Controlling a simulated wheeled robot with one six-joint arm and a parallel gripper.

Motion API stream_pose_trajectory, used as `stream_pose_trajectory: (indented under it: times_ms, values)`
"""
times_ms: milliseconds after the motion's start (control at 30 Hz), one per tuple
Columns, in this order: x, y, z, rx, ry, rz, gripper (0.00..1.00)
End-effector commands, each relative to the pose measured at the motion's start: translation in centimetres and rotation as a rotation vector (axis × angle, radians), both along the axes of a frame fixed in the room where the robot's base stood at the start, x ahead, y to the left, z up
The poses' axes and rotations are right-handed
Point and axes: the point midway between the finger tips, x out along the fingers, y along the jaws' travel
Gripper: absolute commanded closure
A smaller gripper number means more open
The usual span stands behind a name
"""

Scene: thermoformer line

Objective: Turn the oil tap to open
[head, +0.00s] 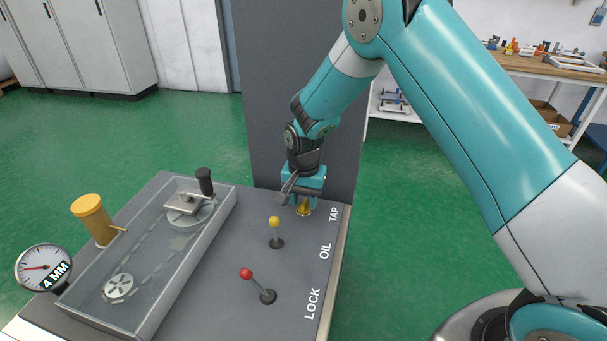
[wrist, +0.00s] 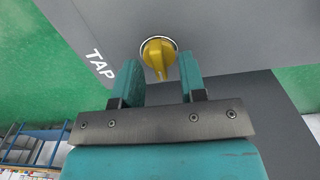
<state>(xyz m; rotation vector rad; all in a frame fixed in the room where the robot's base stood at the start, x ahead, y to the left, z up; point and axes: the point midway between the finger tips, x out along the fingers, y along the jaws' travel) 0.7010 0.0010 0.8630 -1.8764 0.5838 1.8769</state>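The oil tap is a yellow knob (wrist: 158,52) with a narrow grip, set in a pale ring on the grey panel beside the word TAP. In the head view the tap (head: 304,208) shows just below my gripper (head: 303,194), at the panel's far right corner. In the wrist view my gripper (wrist: 159,75) is open, with one teal finger on each side of the knob's lower part. Gaps show between the fingers and the knob there, so I see no grip on it. The gripper partly covers the tap in the head view.
A yellow-knobbed lever (head: 275,224) and a red-knobbed lever (head: 247,274) stand on the panel near the tap. A clear-covered chain box (head: 160,260), a yellow cylinder (head: 92,215) and a gauge (head: 43,267) lie left. A dark post (head: 275,90) rises behind.

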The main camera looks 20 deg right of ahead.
Motion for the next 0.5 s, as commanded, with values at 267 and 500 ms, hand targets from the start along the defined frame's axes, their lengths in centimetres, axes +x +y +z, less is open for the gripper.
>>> stream_pose_trajectory:
  times_ms: [267,500]
  values:
    - [0.1,0.0,6.3,0.001,-0.007,0.0,0.62]
    - [0.0,0.1,12.2,0.001,-0.004,0.001,0.62]
